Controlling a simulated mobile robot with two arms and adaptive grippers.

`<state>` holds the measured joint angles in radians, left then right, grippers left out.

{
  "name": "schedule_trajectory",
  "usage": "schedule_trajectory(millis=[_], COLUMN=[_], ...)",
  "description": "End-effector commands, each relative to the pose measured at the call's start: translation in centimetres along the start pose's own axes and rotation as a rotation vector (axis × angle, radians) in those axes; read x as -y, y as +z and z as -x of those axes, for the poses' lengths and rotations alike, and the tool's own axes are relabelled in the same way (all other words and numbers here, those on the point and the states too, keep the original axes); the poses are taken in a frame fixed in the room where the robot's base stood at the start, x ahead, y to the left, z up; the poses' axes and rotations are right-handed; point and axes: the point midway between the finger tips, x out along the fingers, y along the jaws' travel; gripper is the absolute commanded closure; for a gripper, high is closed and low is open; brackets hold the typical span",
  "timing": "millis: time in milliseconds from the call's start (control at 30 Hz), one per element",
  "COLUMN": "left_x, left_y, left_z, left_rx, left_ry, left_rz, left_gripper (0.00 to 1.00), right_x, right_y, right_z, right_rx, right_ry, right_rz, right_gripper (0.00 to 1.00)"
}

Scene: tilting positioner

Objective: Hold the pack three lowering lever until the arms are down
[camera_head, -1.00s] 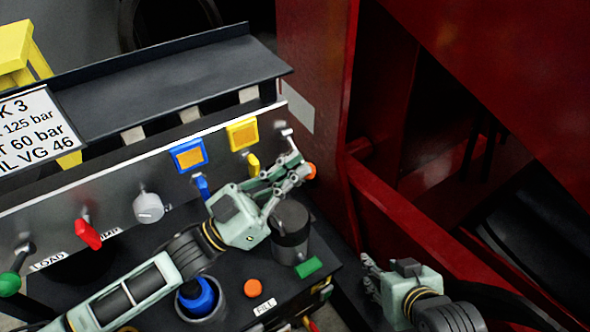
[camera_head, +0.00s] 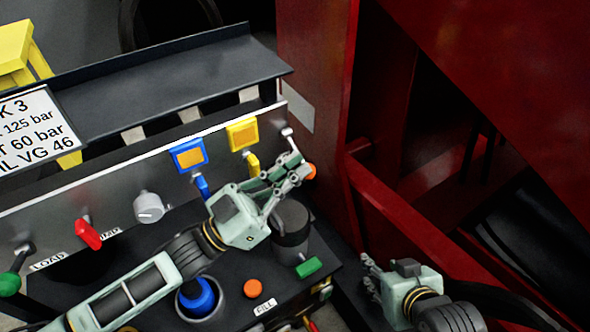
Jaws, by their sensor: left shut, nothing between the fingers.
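The pack three control panel (camera_head: 110,185) carries a row of levers, with a sign (camera_head: 38,128) reading "K 3" at the left. At its right end an orange-red knob (camera_head: 310,171) shows beside the fingertips of my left gripper (camera_head: 289,172). The gripper is shut and holds nothing; its fingers partly cover that lever, and I cannot tell whether they touch it. No label shows for this lever. My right gripper (camera_head: 371,278) is low at the right, away from the levers; its finger opening is unclear. The red machine (camera_head: 312,60) rises at the right.
A yellow lever (camera_head: 253,165) and a blue lever (camera_head: 202,187) stand close left of my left gripper. A dark cylinder (camera_head: 291,240) stands just below it. Red (camera_head: 88,234) and green (camera_head: 10,284) levers are further left. Red plates crowd the right side.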

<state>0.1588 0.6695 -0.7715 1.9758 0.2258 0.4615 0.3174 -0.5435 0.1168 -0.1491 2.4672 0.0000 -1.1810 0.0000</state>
Motion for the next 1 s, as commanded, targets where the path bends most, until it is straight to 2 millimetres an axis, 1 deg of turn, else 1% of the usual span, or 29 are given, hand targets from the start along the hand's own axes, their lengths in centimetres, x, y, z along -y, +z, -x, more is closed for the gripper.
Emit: schedule_trajectory(millis=[33,467,567,800,900,1000], left_x=[0.1,0.1,0.1,0.0,0.0,-0.1], left_y=[0.6,0.7,0.7,0.4,0.2,0.1], left_z=[0.2,0.4,1.4,5.3,6.6,7.4], left_rx=[0.016,0.017,0.019,0.012,0.009,0.004], left_ry=[-0.004,-0.004,-0.005,-0.003,-0.002,-0.001], left_rz=[0.003,0.003,0.003,0.001,0.000,0.000], left_gripper=[1.00,1.00,1.00,1.00,1.00,1.00], right_x=[0.0,-0.1,-0.1,0.0,0.0,0.0], right_y=[0.0,0.0,0.0,0.0,0.0,0.0], right_z=[0.0,-0.1,-0.1,0.0,0.0,0.0], right_rx=[0.000,0.000,0.000,0.000,0.000,0.000], right_ry=[0.000,0.001,0.001,0.000,0.000,0.000], right_rz=[0.000,0.000,0.000,0.000,0.000,0.000], right_gripper=[0.60,0.60,0.60,0.60,0.60,0.60])
